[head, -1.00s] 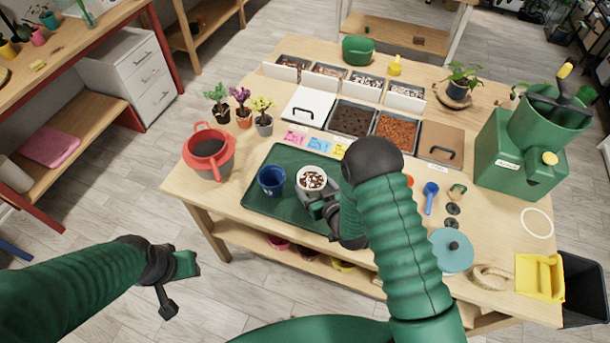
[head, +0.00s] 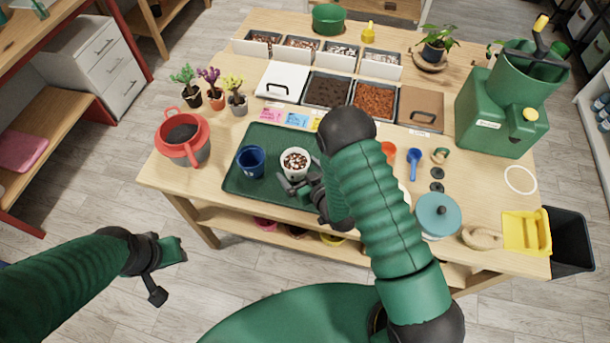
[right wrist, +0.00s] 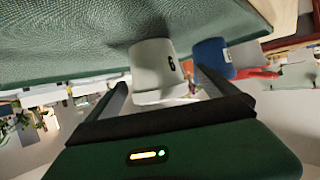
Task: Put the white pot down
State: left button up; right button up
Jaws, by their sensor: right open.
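The white pot (head: 295,164) stands upright on the green tray (head: 240,189), right of the dark blue pot (head: 251,161). It has brown and white bits in its top. My right gripper (head: 297,184) is open at the pot's near side. In the right wrist view, which is upside down, the white pot (right wrist: 155,66) bears a dark number and its base meets the tray. The open fingers (right wrist: 165,95) point towards the pot with a gap between them; whether one touches it I cannot tell. My left gripper (head: 163,272) hangs off the table's left front, with its opening unclear.
A red-rimmed container (head: 184,139) stands left of the tray, with small potted plants (head: 212,92) behind. Bins of soil and bark (head: 374,100) lie beyond the tray. A teal lidded pot (head: 437,216) and blue scoop (head: 414,163) are to the right.

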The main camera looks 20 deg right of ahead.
jog(key=s+d+r+m+g+h, duration=0.1)
jog(key=s+r+g, duration=0.4)
jog(key=s, duration=0.5)
jog(key=s+d+r+m+g+h, duration=0.1)
jog(key=s+d+r+g, duration=0.1)
jog(key=s+r+g, duration=0.3)
jog(key=s+r, duration=0.4)
jog(key=s, duration=0.1)
jog(key=shift+s+g, duration=0.3)
jog(key=shift+s, duration=0.1)
jog(key=shift+c, duration=0.3)
